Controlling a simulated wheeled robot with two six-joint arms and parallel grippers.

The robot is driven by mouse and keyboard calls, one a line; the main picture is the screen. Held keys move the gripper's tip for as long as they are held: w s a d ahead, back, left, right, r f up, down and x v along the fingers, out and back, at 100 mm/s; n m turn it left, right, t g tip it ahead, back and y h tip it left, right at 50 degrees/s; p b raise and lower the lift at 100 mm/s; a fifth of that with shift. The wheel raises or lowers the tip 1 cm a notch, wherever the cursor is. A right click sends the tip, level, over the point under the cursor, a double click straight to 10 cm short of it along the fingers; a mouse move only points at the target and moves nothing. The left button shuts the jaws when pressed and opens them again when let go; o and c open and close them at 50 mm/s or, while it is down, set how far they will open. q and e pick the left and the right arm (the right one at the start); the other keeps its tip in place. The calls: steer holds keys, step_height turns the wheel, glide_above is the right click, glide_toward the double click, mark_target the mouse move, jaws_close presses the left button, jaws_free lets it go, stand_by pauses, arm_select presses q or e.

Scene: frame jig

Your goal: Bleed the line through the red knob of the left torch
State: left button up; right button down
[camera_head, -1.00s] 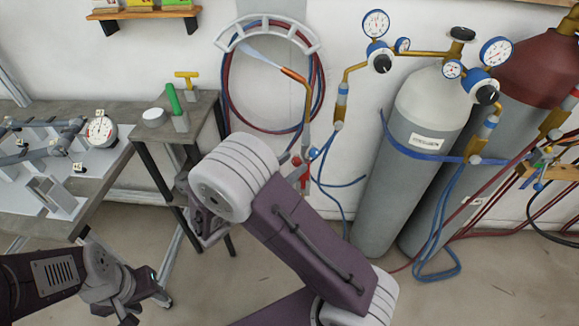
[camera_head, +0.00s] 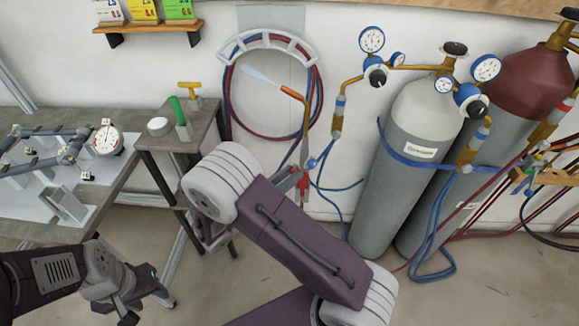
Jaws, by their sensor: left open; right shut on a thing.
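The left torch (camera_head: 306,118) hangs upright at the wall below the hose rack. Its copper tip (camera_head: 292,92) points up-left with a pale bluish flame (camera_head: 260,75) in front of it. Its red knob (camera_head: 303,181) is low on the handle, just below a blue knob (camera_head: 312,163). My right gripper (camera_head: 291,181) is at the red knob, its grey fingers shut on it; the forearm hides much of the wrist, and the exact finger contact is small. My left gripper (camera_head: 147,308) is open and empty at the lower left, far from the torch.
Two gas cylinders, grey (camera_head: 405,150) and maroon-topped (camera_head: 530,80), stand right of the torch with gauges and hoses. Another torch (camera_head: 535,165) is at the far right. A workbench (camera_head: 30,235) with a frame jig and dial gauge is at left, beside a small stand (camera_head: 205,115).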

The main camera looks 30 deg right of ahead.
steer(key=n+p, duration=0.1)
steer(key=p, duration=0.1)
steer(key=n+p, duration=0.2)
steer(key=p, duration=0.1)
steer(key=n+p, duration=0.2)
steer(key=shift+w+r, duration=0.1)
steer(key=shift+r, duration=0.25)
steer(key=n+p, duration=0.3)
steer(key=shift+f+g, duration=0.2)
steer(key=shift+g, duration=0.2)
steer(key=shift+f+n+p, duration=0.1)
steer(key=shift+n+p, duration=0.45)
steer(key=shift+n, duration=0.65)
steer(key=shift+w, duration=0.1)
steer(key=c, duration=1.2)
jaws_free()
steer(key=shift+a, duration=0.15)
